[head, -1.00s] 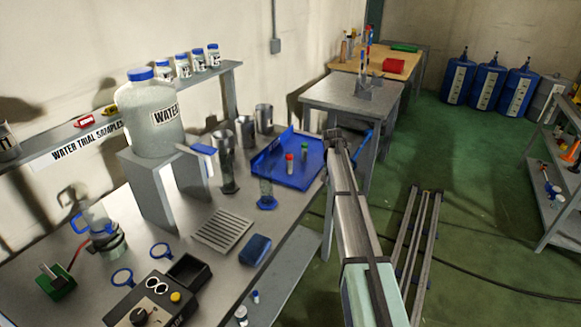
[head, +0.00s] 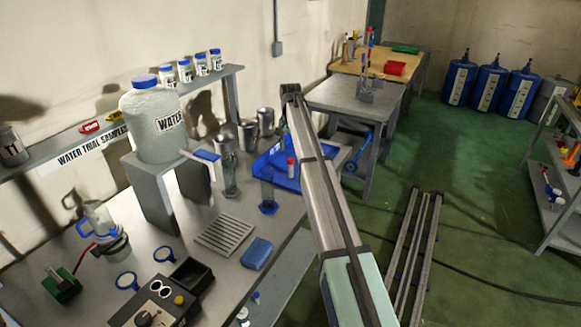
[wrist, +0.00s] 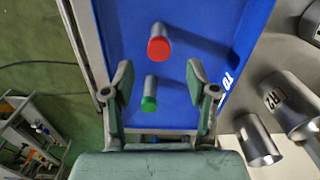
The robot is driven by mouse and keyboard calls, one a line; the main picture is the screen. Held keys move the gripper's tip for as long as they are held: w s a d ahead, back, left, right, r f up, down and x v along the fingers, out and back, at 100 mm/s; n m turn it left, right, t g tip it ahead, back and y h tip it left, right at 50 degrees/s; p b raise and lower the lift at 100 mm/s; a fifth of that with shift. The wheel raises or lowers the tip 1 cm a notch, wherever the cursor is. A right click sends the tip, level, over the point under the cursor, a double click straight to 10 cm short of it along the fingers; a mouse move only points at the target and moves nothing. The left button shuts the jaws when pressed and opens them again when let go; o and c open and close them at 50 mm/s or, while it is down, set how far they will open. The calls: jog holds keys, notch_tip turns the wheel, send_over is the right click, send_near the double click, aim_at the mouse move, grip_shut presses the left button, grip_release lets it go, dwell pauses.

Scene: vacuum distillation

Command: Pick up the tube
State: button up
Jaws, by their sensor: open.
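Two tubes stand on the blue tray (wrist: 178,115) in the wrist view: a red-capped tube (wrist: 158,45) and a green-capped tube (wrist: 150,95). My gripper (wrist: 159,67) is open and empty. It sits over the tray, with the fingers to the left and right of the tubes. The green cap is between the fingers and the red cap lies just beyond their tips; I cannot tell the height gap. In the head view, the red-capped tube (head: 291,166) shows on the tray (head: 262,166) beside my arm. The green-capped tube is not clear there, and my arm covers part of the tray.
Metal beakers (head: 248,134) stand left of the tray, also in the wrist view (wrist: 258,140). A large water bottle (head: 153,120) is on a grey stand. A ribbed plate (head: 225,234) lies nearer.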

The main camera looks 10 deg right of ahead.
aim_at(290, 159)
notch_tip(290, 159, down, 6)
jog(key=shift+r+p, duration=0.25)
jog(key=shift+p, duration=0.4)
jog(key=shift+s+f+p, duration=0.1)
jog(key=shift+f+p, duration=1.15)
jog(key=shift+f, duration=1.4)
grip_shut()
